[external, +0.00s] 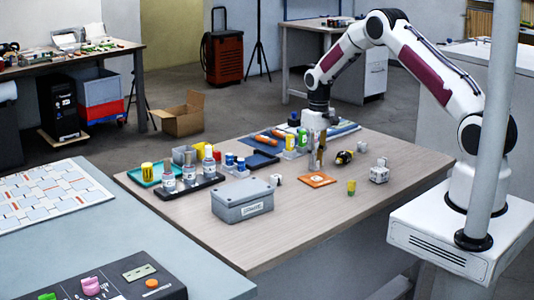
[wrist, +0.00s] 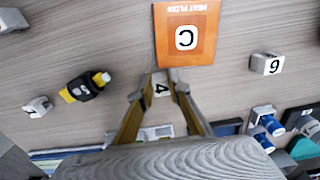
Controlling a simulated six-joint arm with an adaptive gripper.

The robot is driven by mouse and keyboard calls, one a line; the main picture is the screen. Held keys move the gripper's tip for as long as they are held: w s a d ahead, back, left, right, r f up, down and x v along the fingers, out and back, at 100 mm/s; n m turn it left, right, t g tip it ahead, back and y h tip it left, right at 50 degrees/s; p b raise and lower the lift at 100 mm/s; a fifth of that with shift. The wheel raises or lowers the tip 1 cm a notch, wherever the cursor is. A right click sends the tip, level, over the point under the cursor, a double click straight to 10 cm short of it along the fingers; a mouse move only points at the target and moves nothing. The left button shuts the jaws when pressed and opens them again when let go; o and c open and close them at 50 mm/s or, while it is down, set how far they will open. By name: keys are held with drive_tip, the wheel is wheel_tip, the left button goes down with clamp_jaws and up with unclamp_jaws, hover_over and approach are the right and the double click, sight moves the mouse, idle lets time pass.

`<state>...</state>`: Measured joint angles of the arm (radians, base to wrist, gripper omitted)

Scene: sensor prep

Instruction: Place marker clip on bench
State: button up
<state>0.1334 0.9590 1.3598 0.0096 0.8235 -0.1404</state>
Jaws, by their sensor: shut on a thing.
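My gripper (external: 317,163) points down over the wooden bench (external: 290,235), close to an orange card. In the wrist view my gripper (wrist: 163,82) is shut on a small white marker clip (wrist: 162,88) with a "4" on it. The fingers hide its sides. The fingertips are beside the edge of the orange card, marked "C" (wrist: 187,14); whether the clip touches the bench I cannot tell. A similar white clip marked "6" (wrist: 268,64) lies apart on the right. Another small white clip (wrist: 38,107) lies on the left.
A yellow and black tool (external: 345,157) and a white block (external: 379,172) lie to the right. A grey box (external: 242,200) stands at the front left. A black tray of bottles (external: 190,188) and blue caps (external: 235,160) sit at left.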

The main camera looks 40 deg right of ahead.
drive_tip(key=shift+f, duration=0.1)
drive_tip(key=o, duration=0.8)
wheel_tip(320, 180, up, 7)
drive_tip(key=shift+f, duration=0.1)
drive_tip(key=shift+r, duration=0.45)
drive_tip(key=shift+r, duration=0.15)
idle(0.4)
